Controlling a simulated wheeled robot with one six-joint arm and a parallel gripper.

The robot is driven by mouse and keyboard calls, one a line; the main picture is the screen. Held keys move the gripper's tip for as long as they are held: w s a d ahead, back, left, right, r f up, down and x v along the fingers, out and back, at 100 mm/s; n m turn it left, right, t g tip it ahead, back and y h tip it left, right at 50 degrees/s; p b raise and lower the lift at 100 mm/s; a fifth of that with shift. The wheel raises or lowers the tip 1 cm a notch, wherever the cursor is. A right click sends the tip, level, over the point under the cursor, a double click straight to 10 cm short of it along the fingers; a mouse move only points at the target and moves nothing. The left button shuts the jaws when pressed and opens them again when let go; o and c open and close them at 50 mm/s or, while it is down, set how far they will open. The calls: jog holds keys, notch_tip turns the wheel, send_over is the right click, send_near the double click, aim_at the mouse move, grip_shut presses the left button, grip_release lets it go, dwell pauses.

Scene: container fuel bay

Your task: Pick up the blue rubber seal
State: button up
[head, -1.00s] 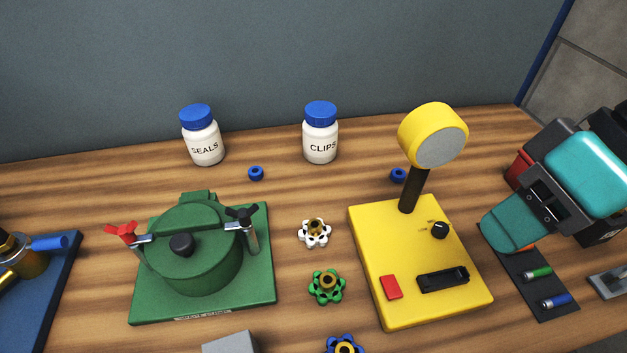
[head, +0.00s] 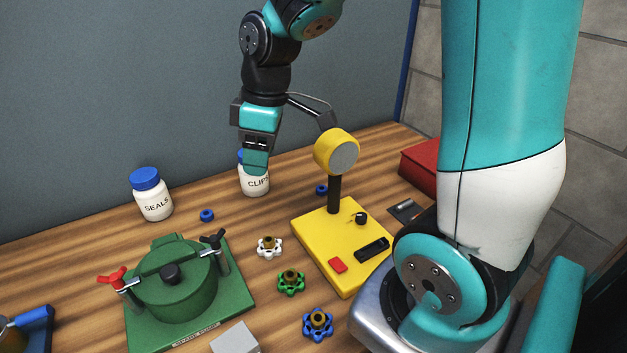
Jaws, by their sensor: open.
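Two small blue rings that look like rubber seals lie on the wooden bench in the head view. One blue seal (head: 207,215) lies between the SEALS jar (head: 155,203) and the CLIPS jar (head: 257,187). The other blue ring (head: 321,189) lies behind the yellow device, close to its post. My gripper (head: 256,168) points down in front of the CLIPS jar in the picture and hides part of its lid. It is open and seen side-on, with nothing visible in it. It is apart from both rings, higher up and between them in the picture.
A yellow device (head: 336,265) with a round head on a post stands right of my gripper. A green lidded pot (head: 180,285) is at front left. White (head: 269,248), green (head: 291,281) and blue (head: 318,323) handwheels stand between them. A red box (head: 420,165) is at the right.

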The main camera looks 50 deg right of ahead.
jog(key=w+d+n+h+p, duration=0.15)
jog(key=w+d, duration=0.25)
jog(key=d, duration=0.9)
jog(key=g+p, duration=0.1)
jog(key=p, duration=0.1)
send_over(322, 188)
notch_tip(322, 188, down, 3)
jog(key=shift+h, duration=0.25)
jog(key=f, duration=0.4)
jog(key=f+p, duration=0.1)
jog(key=f, duration=0.2)
jog(key=f+p, duration=0.1)
jog(key=f, duration=0.3)
jog(key=shift+w+d+f, duration=0.1)
jog(key=shift+d+f, duration=0.15)
jog(key=shift+f, duration=0.05)
jog(key=shift+a+f+p, duration=0.15)
jog(key=shift+f+p, duration=0.6)
jog(key=shift+f, duration=0.7)
jog(key=shift+a+f+p, duration=0.1)
jog(key=shift+f+p, duration=0.65)
jog(key=shift+f, duration=0.65)
jog(key=shift+c, duration=0.2)
jog(key=c, duration=1)
